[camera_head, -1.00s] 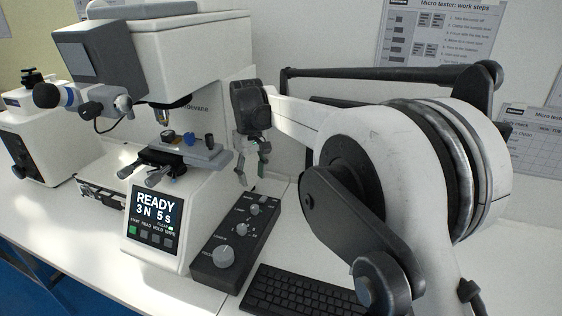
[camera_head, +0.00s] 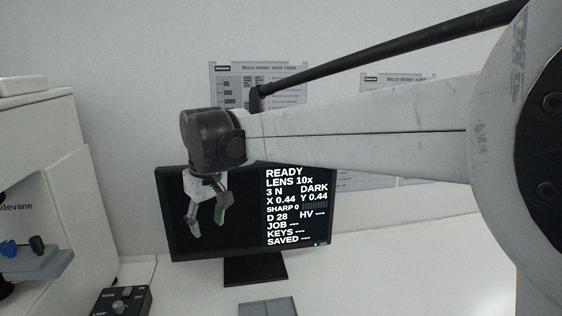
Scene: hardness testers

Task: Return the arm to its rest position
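My arm (camera_head: 370,128) reaches across the upper picture from the right, its white link roughly level. My gripper (camera_head: 206,230) hangs down at its end, in front of the left part of the monitor. Its two fingers are spread apart, with nothing between them. It is in the air, clear of the table.
The monitor (camera_head: 290,248) stands on the white table, its screen reading READY, LENS 10x, 3 N, DARK. The micro tester (camera_head: 30,170) is at the left edge, with its stage (camera_head: 38,262) partly cut off. The control box (camera_head: 124,300) is at the lower left. A grey flat object (camera_head: 268,307) lies before the monitor. Posters hang on the wall.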

